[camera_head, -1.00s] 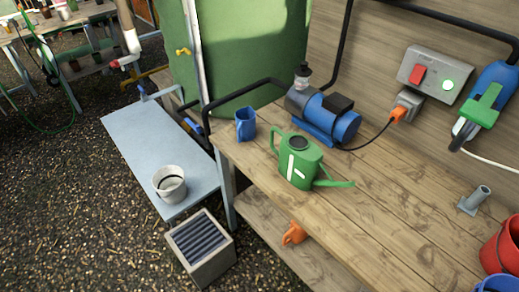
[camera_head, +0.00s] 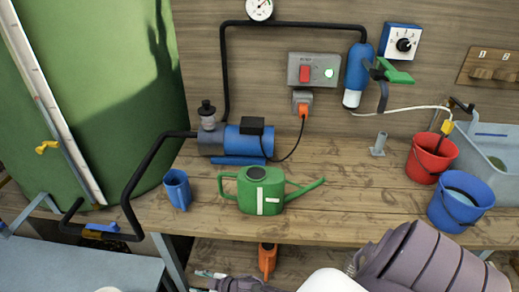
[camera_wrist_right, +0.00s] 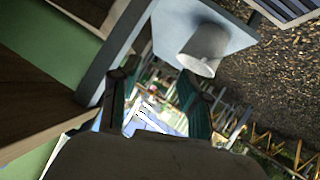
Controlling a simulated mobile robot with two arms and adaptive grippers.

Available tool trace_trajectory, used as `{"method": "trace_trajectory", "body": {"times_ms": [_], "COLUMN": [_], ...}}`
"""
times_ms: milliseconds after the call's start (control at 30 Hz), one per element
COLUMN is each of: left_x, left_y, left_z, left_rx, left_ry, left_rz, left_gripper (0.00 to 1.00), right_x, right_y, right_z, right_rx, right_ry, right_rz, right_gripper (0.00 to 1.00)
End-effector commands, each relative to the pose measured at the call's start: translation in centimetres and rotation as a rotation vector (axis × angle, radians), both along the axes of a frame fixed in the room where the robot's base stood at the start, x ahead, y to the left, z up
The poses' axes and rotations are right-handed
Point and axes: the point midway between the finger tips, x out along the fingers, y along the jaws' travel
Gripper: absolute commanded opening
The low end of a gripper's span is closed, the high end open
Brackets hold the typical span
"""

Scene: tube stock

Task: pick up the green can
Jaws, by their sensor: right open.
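The green can (camera_head: 262,190) is a watering can with a white stripe, a dark round top and a spout towards the right. It stands upright on the wooden bench (camera_head: 330,215) in the head view. My right gripper (camera_head: 207,281) is low at the bottom edge, below and in front of the bench top, apart from the can. In the right wrist view its two fingers (camera_wrist_right: 157,92) are spread with nothing held between them. The can does not show clearly in that view. My left gripper is not in view.
A blue jug (camera_head: 177,190) stands left of the can and a blue pump (camera_head: 245,141) behind it. A red bucket (camera_head: 431,157) and a blue bucket (camera_head: 460,200) stand at the right. An orange can (camera_head: 267,260) is below the bench top. A white pot (camera_wrist_right: 204,50) shows in the wrist view.

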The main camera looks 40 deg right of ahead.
Motion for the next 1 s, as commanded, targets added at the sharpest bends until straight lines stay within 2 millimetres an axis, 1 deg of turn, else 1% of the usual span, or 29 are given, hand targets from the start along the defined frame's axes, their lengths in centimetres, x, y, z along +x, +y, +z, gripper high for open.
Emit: {"method": "trace_trajectory", "body": {"times_ms": [33, 67, 100, 133, 167, 200, 267, 300, 333, 367, 400, 433, 467, 500, 567, 600, 700, 800, 867, 933, 1000], "left_x": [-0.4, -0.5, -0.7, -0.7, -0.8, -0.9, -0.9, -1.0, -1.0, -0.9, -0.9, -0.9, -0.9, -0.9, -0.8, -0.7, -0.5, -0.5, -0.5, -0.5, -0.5], "left_y": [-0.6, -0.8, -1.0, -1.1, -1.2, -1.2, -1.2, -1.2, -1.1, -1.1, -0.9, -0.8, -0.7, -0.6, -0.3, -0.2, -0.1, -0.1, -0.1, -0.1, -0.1], "left_z": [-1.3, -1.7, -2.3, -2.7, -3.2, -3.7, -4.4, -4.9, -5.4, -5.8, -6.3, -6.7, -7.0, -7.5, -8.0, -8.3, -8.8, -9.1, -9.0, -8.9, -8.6], "left_rx": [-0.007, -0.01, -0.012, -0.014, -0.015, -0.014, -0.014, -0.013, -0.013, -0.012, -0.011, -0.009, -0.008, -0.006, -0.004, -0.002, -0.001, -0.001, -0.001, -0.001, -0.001], "left_ry": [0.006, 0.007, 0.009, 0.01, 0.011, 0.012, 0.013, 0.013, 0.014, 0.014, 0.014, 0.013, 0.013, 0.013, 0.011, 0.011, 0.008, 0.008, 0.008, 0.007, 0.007], "left_rz": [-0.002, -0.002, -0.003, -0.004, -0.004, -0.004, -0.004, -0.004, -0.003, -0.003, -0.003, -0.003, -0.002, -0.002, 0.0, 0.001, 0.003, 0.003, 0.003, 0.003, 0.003], "left_gripper": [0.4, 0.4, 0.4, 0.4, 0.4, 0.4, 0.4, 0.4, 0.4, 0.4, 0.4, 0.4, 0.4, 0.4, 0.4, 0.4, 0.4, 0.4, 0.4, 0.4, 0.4], "right_x": [4.4, 6.3, 8.1, 9.0, 9.7, 9.8, 9.2, 8.6, 8.1, 7.7, 7.3, 7.3, 7.4, 7.6, 8.0, 8.2, 8.4, 8.2, 8.1, 8.2, 8.3], "right_y": [2.0, 3.4, 5.4, 7.0, 8.5, 10.2, 11.7, 11.9, 11.6, 10.7, 9.0, 7.2, 5.3, 2.4, -2.1, -4.8, -10.2, -13.2, -14.2, -14.9, -15.4], "right_z": [4.4, 7.3, 11.0, 13.8, 16.6, 19.6, 22.5, 23.8, 24.4, 24.8, 25.2, 25.5, 25.9, 26.7, 28.3, 29.7, 33.2, 35.6, 36.2, 36.0, 34.9], "right_rx": [0.009, 0.015, 0.017, 0.012, 0.0, -0.031, -0.104, -0.182, -0.257, -0.343, -0.471, -0.569, -0.672, -0.806, -0.988, -1.09, -1.277, -1.373, -1.398, -1.409, -1.41], "right_ry": [-0.138, -0.211, -0.3, -0.363, -0.419, -0.469, -0.489, -0.471, -0.437, -0.385, -0.296, -0.218, -0.133, -0.015, 0.156, 0.259, 0.456, 0.567, 0.602, 0.621, 0.626], "right_rz": [0.118, 0.2, 0.317, 0.416, 0.523, 0.675, 0.901, 1.052, 1.159, 1.252, 1.349, 1.398, 1.426, 1.435, 1.395, 1.344, 1.185, 1.061, 1.019, 0.998, 0.996], "right_gripper": [0.46, 0.46, 0.46, 0.46, 0.46, 0.46, 0.46, 0.46, 0.46, 0.46, 0.46, 0.46, 0.46, 0.46, 0.46, 0.46, 0.46, 0.46, 0.46, 0.46, 0.46]}}
